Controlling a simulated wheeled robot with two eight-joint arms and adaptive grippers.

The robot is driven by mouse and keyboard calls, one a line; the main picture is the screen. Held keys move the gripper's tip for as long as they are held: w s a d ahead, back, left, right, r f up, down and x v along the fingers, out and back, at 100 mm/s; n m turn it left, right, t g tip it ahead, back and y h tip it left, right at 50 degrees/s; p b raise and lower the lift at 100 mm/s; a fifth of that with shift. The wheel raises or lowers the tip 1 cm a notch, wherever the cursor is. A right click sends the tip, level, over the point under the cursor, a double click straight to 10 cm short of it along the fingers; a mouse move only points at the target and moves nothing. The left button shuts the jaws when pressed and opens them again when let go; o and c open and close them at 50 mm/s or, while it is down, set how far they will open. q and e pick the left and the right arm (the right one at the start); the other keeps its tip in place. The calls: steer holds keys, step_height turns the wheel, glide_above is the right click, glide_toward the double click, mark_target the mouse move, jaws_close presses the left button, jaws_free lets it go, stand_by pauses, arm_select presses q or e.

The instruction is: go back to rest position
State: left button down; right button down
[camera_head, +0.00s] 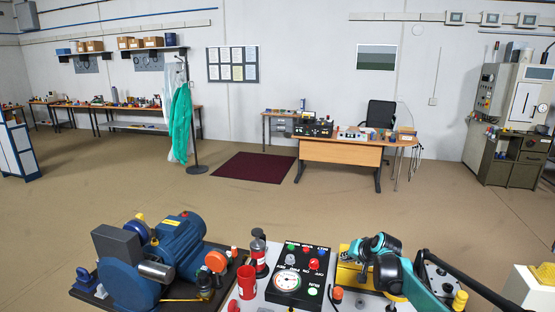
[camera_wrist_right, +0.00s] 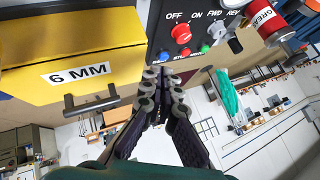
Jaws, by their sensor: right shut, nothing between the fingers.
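My right gripper (camera_head: 346,257) is at the end of the teal and black arm, over the bench at the lower right of the head view. In the right wrist view its two dark fingers (camera_wrist_right: 163,90) run close together, tips meeting, with nothing between them. Beside it is a yellow box (camera_wrist_right: 75,62) labelled "6 MM" with a dark handle; it is partly hidden behind the gripper in the head view (camera_head: 345,276). My left gripper shows in neither view.
A black control box (camera_head: 301,272) with knobs and a gauge stands left of the gripper. Open floor (camera_head: 330,205) lies beyond the bench.

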steer(key=s+a+r+n+g+h+b, duration=0.1)
steer(key=s+a+r, duration=0.2)
steer(key=s, duration=0.9)
steer(key=s+a+r+n+b, duration=0.1)
steer(key=s+a+r+b, duration=0.15)
steer(key=s, duration=0.85)
steer(key=s+f+n+h, duration=0.1)
steer(key=s+f, duration=0.3)
steer(key=s, duration=0.6)
steer(key=s+f+n+b, duration=0.1)
steer(key=s+f, duration=0.3)
steer(key=s, duration=0.7)
steer(key=shift+a+n+h, duration=0.2)
steer(key=shift+n+h, duration=0.1)
steer(key=shift+h, duration=0.1)
stand_by(1.2)
